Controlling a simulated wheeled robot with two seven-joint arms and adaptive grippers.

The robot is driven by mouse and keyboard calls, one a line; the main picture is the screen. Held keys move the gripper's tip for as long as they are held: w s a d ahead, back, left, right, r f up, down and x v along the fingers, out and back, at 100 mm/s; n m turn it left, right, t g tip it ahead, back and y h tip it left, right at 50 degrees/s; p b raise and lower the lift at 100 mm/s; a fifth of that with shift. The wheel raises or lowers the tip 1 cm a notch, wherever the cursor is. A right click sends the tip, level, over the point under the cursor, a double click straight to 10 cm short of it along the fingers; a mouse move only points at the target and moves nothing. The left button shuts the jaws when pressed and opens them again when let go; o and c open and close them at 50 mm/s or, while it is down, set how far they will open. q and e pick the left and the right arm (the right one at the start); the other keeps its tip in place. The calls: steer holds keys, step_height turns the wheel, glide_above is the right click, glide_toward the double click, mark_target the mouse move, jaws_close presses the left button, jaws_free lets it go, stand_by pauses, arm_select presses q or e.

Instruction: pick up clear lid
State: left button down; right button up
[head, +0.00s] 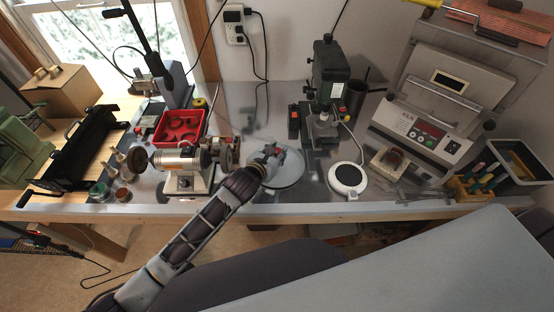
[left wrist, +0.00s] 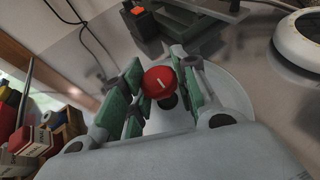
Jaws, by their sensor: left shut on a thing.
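The clear lid (head: 289,174) is a round, see-through disc on the metal bench top, in the middle of the head view. In the left wrist view the lid (left wrist: 232,92) shows as a pale disc behind and right of the fingers, with a red knob (left wrist: 161,82) at its middle. My left gripper (head: 272,156) is over the lid. Its green-padded fingers (left wrist: 158,92) are shut on the lid's knob, one to each side of it. I cannot tell whether the lid touches the bench. My right gripper is not in view.
A bench grinder-like machine (head: 186,163) stands close left of the lid, with a red bin (head: 179,127) behind. A dark green drill press (head: 328,80) stands behind right. A round white-rimmed plate (head: 347,178) lies to the right. The bench's front edge (head: 330,209) is near.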

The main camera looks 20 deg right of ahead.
arm_select(q)
steer(key=shift+r, duration=0.15)
steer(key=shift+r+b, duration=0.35)
steer(key=shift+r, duration=4.55)
